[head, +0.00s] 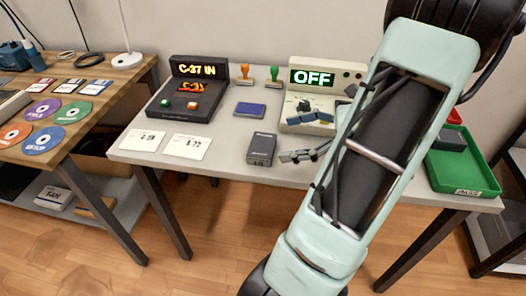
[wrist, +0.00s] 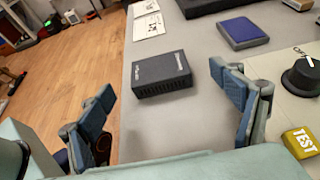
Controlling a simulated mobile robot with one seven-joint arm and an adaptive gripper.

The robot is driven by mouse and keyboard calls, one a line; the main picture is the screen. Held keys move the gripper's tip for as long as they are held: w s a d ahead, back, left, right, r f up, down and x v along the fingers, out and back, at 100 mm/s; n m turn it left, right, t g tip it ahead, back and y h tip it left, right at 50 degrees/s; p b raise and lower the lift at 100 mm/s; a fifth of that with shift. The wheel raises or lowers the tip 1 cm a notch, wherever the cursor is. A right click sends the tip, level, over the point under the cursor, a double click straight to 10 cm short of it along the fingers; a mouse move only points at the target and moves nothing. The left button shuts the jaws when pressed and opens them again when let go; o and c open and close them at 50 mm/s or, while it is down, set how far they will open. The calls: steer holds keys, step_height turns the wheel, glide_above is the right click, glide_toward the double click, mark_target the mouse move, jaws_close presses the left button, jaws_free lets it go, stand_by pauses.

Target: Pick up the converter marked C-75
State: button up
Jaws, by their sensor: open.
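A dark grey box-shaped converter (head: 262,148) lies on the pale table near its front edge. Its small label is too small to read in either view. In the wrist view the converter (wrist: 164,76) shows just beyond and between the fingertips. My gripper (head: 293,132) is open and empty, to the right of the converter in the head view. Its two blue-padded fingers (wrist: 161,82) are spread wide in the wrist view and do not appear to touch the converter. Another dark grey box (head: 447,137) lies in the green tray (head: 468,178) at the right, partly hidden by my arm.
A black console (head: 200,69) reads "C-37 IN". A beige tester (head: 345,68) reads "OFF", with a yellow TEST button (wrist: 302,142). A blue pad (head: 250,110), two stamps (head: 273,77) and two white cards (head: 186,147) are near. Discs lie on the left wooden table (head: 125,75).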

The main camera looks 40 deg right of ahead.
mark_target(264, 144)
steer(key=shift+x, duration=1.05)
steer(key=b+x, duration=0.2)
steer(key=x, duration=0.1)
steer(key=f+x, duration=0.1)
steer(key=shift+a+f+b, duration=0.1)
steer(key=shift+a+b, duration=0.2)
steer(key=shift+b, duration=0.1)
steer(key=shift+w+a, duration=0.2)
steer(key=shift+w, duration=0.05)
steer(key=shift+c, duration=0.4)
steer(key=c, duration=1.4)
